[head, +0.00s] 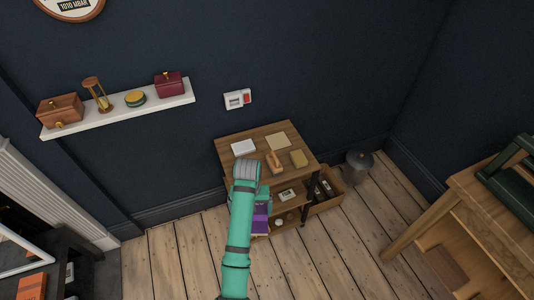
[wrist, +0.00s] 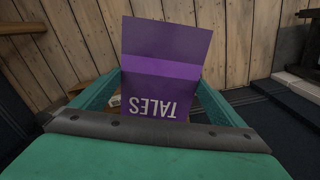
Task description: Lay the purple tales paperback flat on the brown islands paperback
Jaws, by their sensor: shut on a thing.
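The purple tales paperback (wrist: 165,55) fills the middle of the wrist view, its TALES lettering upside down. My gripper (wrist: 160,82) is shut on it, with a teal finger at each side. In the head view the purple book (head: 260,213) shows beside the end of my arm, in front of the small wooden shelf unit (head: 230,140). My arm hides part of the book and the shelf. I cannot pick out the brown islands paperback for certain; no islands lettering is readable in either view.
The shelf unit's top bears a white item (head: 243,147), a flat tan item (head: 278,142), a brown wooden object (head: 274,164) and a yellowish block (head: 298,158). A dark bin (head: 357,167) stands to its right. A wooden desk (head: 480,190) is at far right. Floor between is clear.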

